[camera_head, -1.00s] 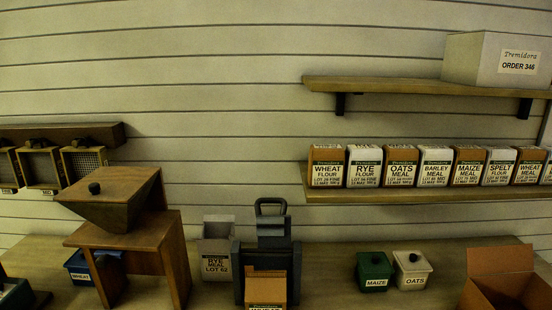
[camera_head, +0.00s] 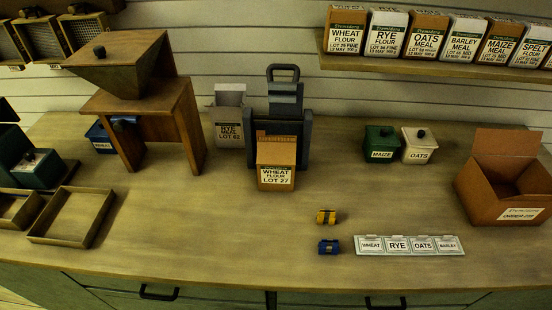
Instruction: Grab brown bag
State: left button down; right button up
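A brown bag (camera_head: 275,163) labelled WHEAT FLOUR LOT 27 stands on the counter, in front of a dark grey device with a top handle (camera_head: 284,100). Its top looks open. Other brown bags stand in a row on the shelf: wheat flour (camera_head: 345,33), oats meal (camera_head: 424,38) and maize meal (camera_head: 501,45), between white bags. A white rye meal bag (camera_head: 229,115), LOT 62, stands left of the device. Neither of my grippers is in view.
A wooden hopper mill (camera_head: 140,95) stands at left, with shallow wooden trays (camera_head: 72,216) before it. Green (camera_head: 381,144) and white (camera_head: 418,146) lidded pots, an open cardboard box (camera_head: 503,180), yellow (camera_head: 326,216) and blue (camera_head: 329,246) small items and label cards (camera_head: 409,245) are at right.

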aim_at(271, 178)
jog(key=l+u, duration=0.15)
jog(key=u, duration=0.25)
jog(key=k+l+u, duration=0.15)
jog(key=u, duration=0.25)
jog(key=k+l+u, duration=0.1)
jog(key=u, duration=0.35)
